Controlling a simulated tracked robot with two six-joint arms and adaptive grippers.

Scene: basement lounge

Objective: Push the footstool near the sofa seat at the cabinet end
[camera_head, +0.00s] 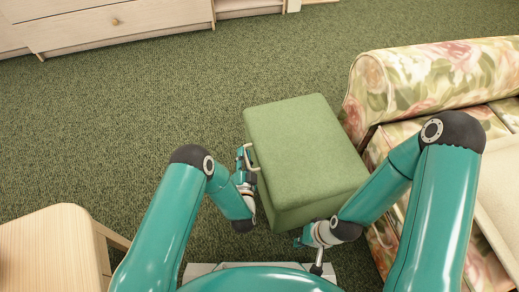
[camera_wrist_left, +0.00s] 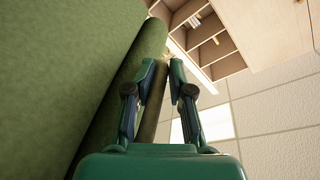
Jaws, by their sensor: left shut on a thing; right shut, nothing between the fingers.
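The green upholstered footstool (camera_head: 300,145) stands on the carpet in the middle of the head view, close to the left edge of the floral sofa (camera_head: 420,80). Whether it touches the sofa I cannot tell. My left gripper (camera_head: 246,158) is at the footstool's left side, shut on its edge. In the left wrist view the footstool's green side (camera_wrist_left: 60,70) fills the left, and the fingers (camera_wrist_left: 162,70) lie against green fabric. My right gripper (camera_head: 303,241) is shut and empty, low at the footstool's near side. The sofa seat is partly hidden by my right arm.
A pale wooden cabinet (camera_head: 120,25) stands at the far left. A light wooden piece of furniture (camera_head: 48,250) is at the near left. Green carpet (camera_head: 150,120) lies open between the cabinet and footstool. The left wrist view also shows wooden shelving (camera_wrist_left: 215,45) and ceiling tiles (camera_wrist_left: 275,115).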

